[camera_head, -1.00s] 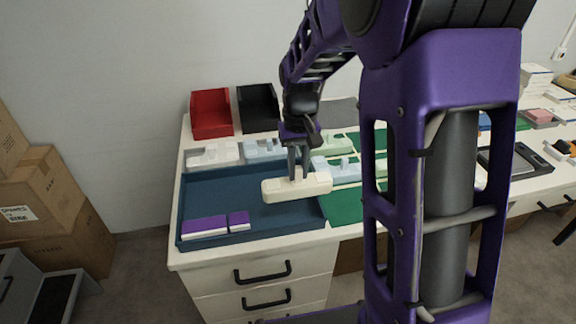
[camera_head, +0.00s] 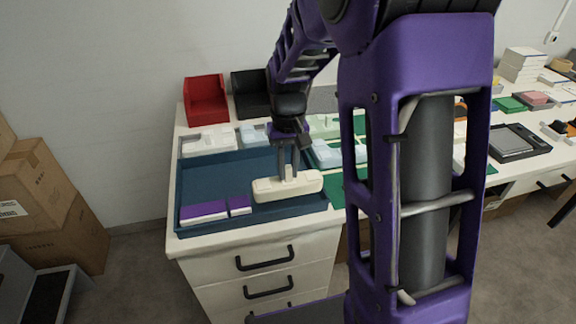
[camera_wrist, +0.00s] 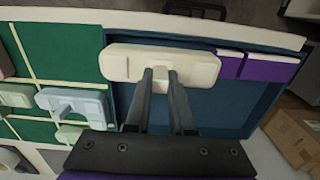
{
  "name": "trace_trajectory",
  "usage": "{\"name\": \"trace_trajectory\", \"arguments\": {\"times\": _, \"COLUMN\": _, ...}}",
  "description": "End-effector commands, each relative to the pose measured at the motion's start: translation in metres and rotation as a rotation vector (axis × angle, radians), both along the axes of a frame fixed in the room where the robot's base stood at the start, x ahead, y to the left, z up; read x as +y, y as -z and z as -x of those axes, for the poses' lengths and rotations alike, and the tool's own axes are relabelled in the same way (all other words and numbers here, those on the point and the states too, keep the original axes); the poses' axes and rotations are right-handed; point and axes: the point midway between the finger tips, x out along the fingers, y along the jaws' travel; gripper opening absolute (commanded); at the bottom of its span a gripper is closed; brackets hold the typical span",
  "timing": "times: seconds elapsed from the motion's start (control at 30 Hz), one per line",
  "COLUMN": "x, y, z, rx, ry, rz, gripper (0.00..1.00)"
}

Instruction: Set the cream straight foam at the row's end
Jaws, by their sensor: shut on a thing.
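My gripper (camera_head: 289,172) is shut on the cream straight foam (camera_head: 268,190), a long block with a small raised rib at its middle. In the wrist view both fingers of my gripper (camera_wrist: 162,76) close on that rib, and the foam (camera_wrist: 120,62) lies crosswise. The foam is at the front right of the blue tray (camera_head: 207,174). The foam's end is close beside the shorter block (camera_wrist: 230,65). I cannot tell whether it touches the block or the tray floor.
A green sectioned mat (camera_wrist: 65,55) with pale foam pieces adjoins the tray. Grey (camera_head: 208,139) and light-blue (camera_head: 252,134) pieces lie behind the tray. Red (camera_head: 206,99) and black (camera_head: 250,94) bins stand at the back. The tray's middle and rear are empty.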

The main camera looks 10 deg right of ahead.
Motion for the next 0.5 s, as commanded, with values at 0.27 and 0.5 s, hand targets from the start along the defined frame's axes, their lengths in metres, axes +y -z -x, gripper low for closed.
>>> {"name": "trace_trajectory", "arguments": {"times": 0.27, "x": 0.0, "y": 0.004, "z": 0.0, "rx": -0.001, "ry": 0.0, "rz": 0.0, "gripper": 0.0}}
{"name": "trace_trajectory", "arguments": {"times": 0.5, "x": 0.0, "y": 0.014, "z": 0.0, "rx": 0.0, "ry": 0.0, "rz": 0.0, "gripper": 0.0}}
